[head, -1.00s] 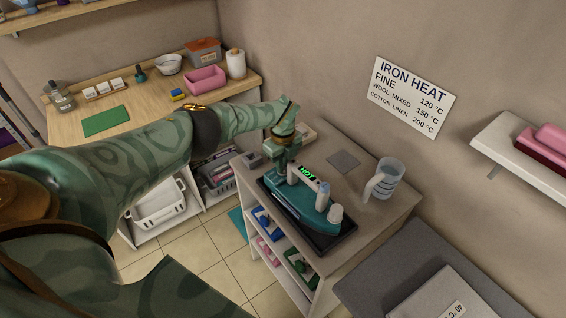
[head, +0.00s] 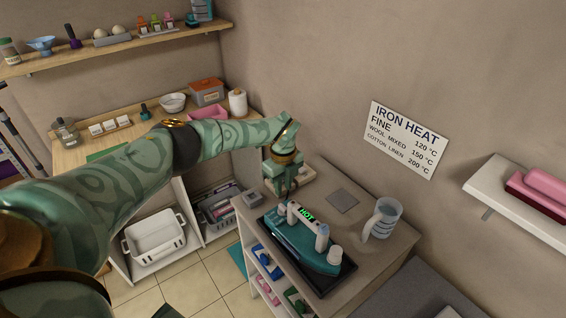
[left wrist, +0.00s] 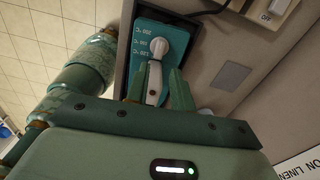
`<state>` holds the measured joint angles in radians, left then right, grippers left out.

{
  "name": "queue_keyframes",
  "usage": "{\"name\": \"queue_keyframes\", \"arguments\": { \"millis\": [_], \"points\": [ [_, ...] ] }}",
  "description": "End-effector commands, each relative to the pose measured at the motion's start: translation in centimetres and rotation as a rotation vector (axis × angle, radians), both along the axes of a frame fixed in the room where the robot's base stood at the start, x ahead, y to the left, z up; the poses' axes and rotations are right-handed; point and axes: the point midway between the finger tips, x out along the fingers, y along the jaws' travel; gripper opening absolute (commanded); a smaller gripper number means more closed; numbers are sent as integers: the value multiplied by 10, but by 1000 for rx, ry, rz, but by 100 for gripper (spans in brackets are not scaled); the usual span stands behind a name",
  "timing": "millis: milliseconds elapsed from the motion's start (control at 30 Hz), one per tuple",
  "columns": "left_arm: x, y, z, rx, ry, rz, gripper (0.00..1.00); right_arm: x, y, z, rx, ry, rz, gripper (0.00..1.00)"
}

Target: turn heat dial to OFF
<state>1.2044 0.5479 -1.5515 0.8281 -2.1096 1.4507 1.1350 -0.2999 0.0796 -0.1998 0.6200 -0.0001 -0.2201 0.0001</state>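A teal iron (head: 300,241) with a lit green HOT display (head: 307,213) lies on a dark tray (head: 332,283) on the cabinet. In the left wrist view a pale round dial (left wrist: 155,42) sits on the teal surface, beside small temperature marks (left wrist: 140,45) that appear upside down. I cannot read a clear dial setting. My left gripper (head: 287,197) hangs over the iron's back-left end. In the left wrist view its fingers (left wrist: 157,72) are apart and empty, just short of the dial, with the pale handle (left wrist: 154,84) showing between them. My right gripper is out of view.
An IRON HEAT sign (head: 404,140) hangs on the wall.

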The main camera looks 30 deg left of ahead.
Motion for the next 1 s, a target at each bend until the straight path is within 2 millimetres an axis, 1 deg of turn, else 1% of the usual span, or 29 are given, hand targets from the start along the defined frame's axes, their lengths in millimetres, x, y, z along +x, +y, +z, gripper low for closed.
{"name": "queue_keyframes", "arguments": {
  "millis": [33, 100, 200, 333, 500, 1000],
  "points": [
    [1, 1, 16, 0, -2, 0, 24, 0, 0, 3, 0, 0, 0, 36],
    [0, 0, 33, 0, -2, -1, 24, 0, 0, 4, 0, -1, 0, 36],
    [0, 0, 53, 0, -2, 0, 24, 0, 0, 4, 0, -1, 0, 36],
    [0, 0, 71, 1, 0, 1, 24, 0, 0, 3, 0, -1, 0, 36],
    [0, 0, 79, 0, 1, 1, 24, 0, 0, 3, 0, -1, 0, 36],
    [0, -2, 78, -4, 0, -5, 24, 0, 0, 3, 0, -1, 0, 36]
  ]
}}
